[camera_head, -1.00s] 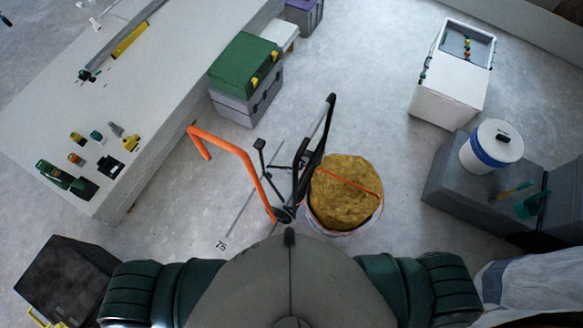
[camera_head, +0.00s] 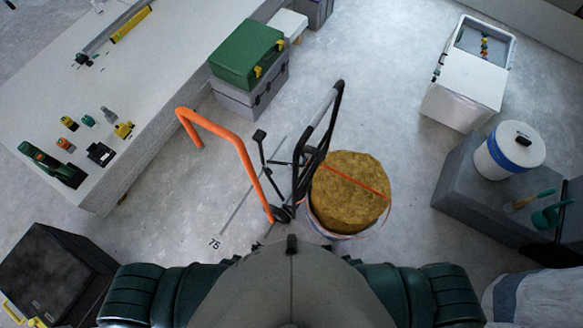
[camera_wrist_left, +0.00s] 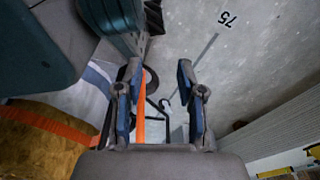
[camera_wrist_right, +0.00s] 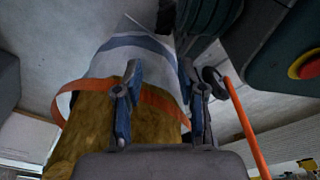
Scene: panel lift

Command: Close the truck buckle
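A hand truck with an orange tubular handle (camera_head: 222,130) and a black frame (camera_head: 318,140) stands ahead of me in the head view. Beside it is a yellow-brown round load (camera_head: 347,192) with an orange strap (camera_head: 357,182) across it. I cannot make out the buckle. My left gripper (camera_wrist_left: 159,65) is open and empty; an orange tube (camera_wrist_left: 141,115) shows beyond its fingers. My right gripper (camera_wrist_right: 160,68) is open; the load (camera_wrist_right: 90,130), the orange strap (camera_wrist_right: 75,88) and a white-and-blue wrapping show beyond its fingers. Neither gripper shows in the head view.
A workbench (camera_head: 110,95) with tools stands at left, with a green toolbox (camera_head: 246,55) on a grey case at its right. A black case (camera_head: 55,270) lies low left. A grey block (camera_head: 465,205) bearing a white bucket (camera_head: 508,150) stands right.

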